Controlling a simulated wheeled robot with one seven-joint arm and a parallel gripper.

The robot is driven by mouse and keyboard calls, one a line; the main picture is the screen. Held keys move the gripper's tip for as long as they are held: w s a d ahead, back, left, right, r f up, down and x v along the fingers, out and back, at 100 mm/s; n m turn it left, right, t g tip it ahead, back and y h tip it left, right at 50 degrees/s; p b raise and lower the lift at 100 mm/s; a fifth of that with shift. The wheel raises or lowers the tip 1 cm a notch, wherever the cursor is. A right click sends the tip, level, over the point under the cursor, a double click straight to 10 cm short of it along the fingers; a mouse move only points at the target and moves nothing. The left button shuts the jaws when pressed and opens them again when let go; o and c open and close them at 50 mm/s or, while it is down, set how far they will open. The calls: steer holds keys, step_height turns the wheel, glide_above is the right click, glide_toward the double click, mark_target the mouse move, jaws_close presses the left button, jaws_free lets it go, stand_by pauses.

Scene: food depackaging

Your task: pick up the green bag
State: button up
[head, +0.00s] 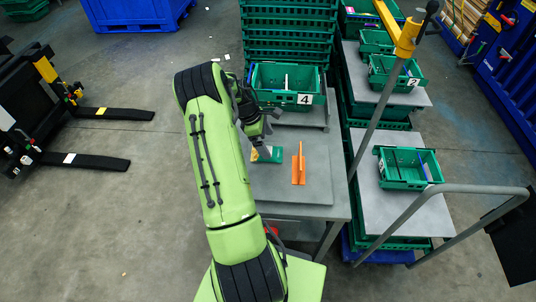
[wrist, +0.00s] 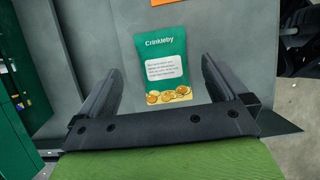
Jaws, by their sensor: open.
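The green bag (wrist: 165,48) lies flat on the grey table (wrist: 215,25), with "Crinkleby" printed at its top and pictures of round yellow pieces at its bottom. In the head view the bag (head: 274,154) is partly hidden by my arm. My gripper (wrist: 155,70) is open, with one finger on each side of the bag's lower part in the wrist view. The fingers look apart from the bag. I cannot tell how high they are above the table. In the head view my gripper (head: 262,140) is small and dark above the bag.
An orange upright piece (head: 299,165) stands on the table to the right of the bag. A green crate marked 4 (head: 288,98) stands behind it. More green crates (head: 408,182) stand on the carts at right, beside a grey rail (head: 445,188). The table's front is clear.

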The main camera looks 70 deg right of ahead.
mark_target(273, 151)
steer(key=x, duration=0.5)
steer(key=shift+s+f, duration=0.2)
steer(key=shift+a+r, duration=0.1)
steer(key=c, duration=1)
step_height(273, 151, up, 10)
steer(key=shift+p, duration=0.35)
steer(key=w+a+f+m, duration=0.1)
steer(key=w+a+f, duration=0.2)
steer(key=w+a, duration=0.75)
steer(key=w+a+f, duration=0.3)
steer(key=w+a, duration=0.5)
steer(key=w, duration=0.5)
steer(key=shift+m+y, duration=0.5)
steer(key=shift+m, duration=0.3)
steer(key=w+a+f, duration=0.1)
steer(key=w+a, duration=0.1)
steer(key=a, duration=0.7)
steer(key=w+a+f, duration=0.1)
steer(key=a, duration=0.7)
steer(key=w+a+f, duration=0.1)
steer(key=w+a, duration=0.1)
steer(key=a, duration=0.7)
steer(key=shift+w+a+f, duration=0.1)
steer(key=shift+w+a, duration=0.2)
